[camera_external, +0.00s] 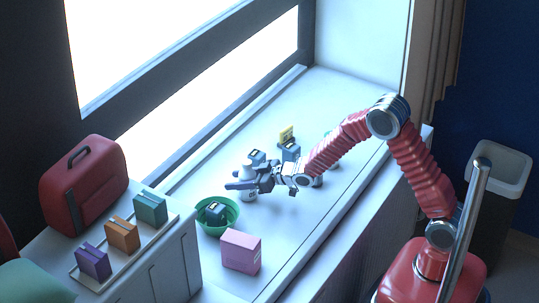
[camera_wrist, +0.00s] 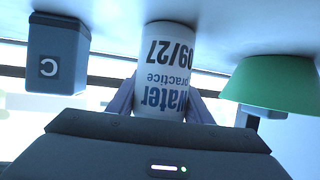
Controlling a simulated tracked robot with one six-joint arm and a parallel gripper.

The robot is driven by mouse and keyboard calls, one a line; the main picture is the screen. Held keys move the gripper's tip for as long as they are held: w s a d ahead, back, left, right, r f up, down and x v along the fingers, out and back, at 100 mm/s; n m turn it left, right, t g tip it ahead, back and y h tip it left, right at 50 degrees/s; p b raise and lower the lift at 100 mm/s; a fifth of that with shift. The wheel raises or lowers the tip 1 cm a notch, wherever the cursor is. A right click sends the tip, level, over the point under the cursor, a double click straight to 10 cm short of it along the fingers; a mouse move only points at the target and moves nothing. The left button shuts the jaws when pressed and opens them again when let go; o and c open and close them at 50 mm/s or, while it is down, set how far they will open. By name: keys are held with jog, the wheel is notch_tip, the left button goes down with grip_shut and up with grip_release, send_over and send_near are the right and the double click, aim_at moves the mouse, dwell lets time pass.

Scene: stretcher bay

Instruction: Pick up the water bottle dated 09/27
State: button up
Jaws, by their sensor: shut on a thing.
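The white water bottle (camera_wrist: 166,65) shows upside down in the wrist view, with "Water practice 09/27" in dark print. My gripper (camera_wrist: 161,103) is shut on it, one finger on each side. In the external view the bottle (camera_external: 248,195) is upright on the white counter, partly hidden by my gripper (camera_external: 256,184), which reaches in from the right. Its base is at or very near the counter; I cannot tell if there is a gap.
A green bowl (camera_external: 233,222) holding a dark box (camera_external: 214,212) stands close by, with a pink box (camera_external: 241,251) in front. Dark boxes (camera_external: 290,151) and a yellow card (camera_external: 287,134) are behind. A red case (camera_external: 84,186) and tray (camera_external: 122,262) of small boxes are left.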

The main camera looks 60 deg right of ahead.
jog(key=shift+r, duration=0.1)
notch_tip(320, 180, up, 10)
dwell(0.5)
dwell(0.6)
